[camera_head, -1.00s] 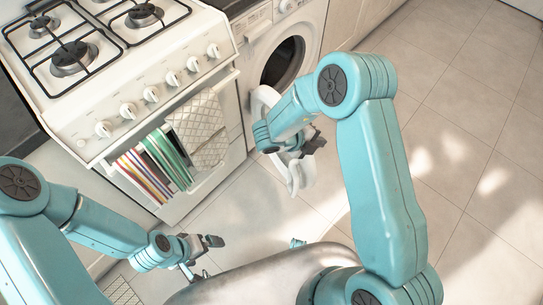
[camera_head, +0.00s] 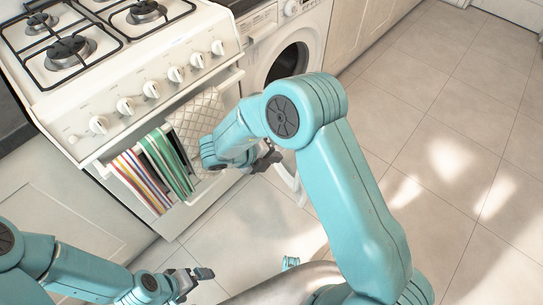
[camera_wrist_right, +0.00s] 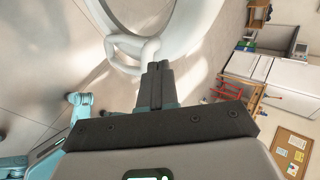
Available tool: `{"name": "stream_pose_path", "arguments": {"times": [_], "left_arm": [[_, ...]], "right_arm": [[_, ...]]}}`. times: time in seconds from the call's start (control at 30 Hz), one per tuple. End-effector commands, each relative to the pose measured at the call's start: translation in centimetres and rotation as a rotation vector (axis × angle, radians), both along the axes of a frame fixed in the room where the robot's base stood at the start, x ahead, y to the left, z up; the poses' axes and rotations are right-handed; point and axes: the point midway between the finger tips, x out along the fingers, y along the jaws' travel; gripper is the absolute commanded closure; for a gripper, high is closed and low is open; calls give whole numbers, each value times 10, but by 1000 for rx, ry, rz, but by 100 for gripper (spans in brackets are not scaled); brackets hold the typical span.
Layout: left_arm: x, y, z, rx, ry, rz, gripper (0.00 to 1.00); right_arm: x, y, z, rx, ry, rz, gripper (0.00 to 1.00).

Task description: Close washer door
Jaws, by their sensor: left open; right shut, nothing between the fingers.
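The white washer (camera_head: 317,32) stands to the right of the stove, its dark round opening (camera_head: 287,63) exposed. Its door is open. In the head view only a white piece of the door (camera_head: 288,180) shows, the rest hidden behind my right arm. The right wrist view shows the curved door rim (camera_wrist_right: 205,35) and the white loop handle (camera_wrist_right: 113,55). My right gripper (camera_head: 270,157) is shut and empty, in front of the oven towel. Its fingertips (camera_wrist_right: 157,67) overlap the handle's edge in the wrist view; I cannot tell whether they touch. My left gripper (camera_head: 207,273) is open and empty, low at the left.
The stove (camera_head: 150,75) has a patterned towel (camera_head: 200,120) and a striped cloth (camera_head: 150,170) on its front. The tiled floor (camera_head: 465,130) on the right is clear.

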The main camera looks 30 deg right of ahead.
Motion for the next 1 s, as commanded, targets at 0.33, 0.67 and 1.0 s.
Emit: {"name": "stream_pose_path", "arguments": {"times": [0.33,0.67,1.0], "left_arm": [[0,0,-14,0,0,0,0],[0,0,-17,0,0,0,0],[0,0,-16,0,0,0,0]], "right_arm": [[5,-54,-43,1,-1,-2,100],[7,-80,-42,0,0,3,100],[7,-81,-41,0,1,5,100]]}}
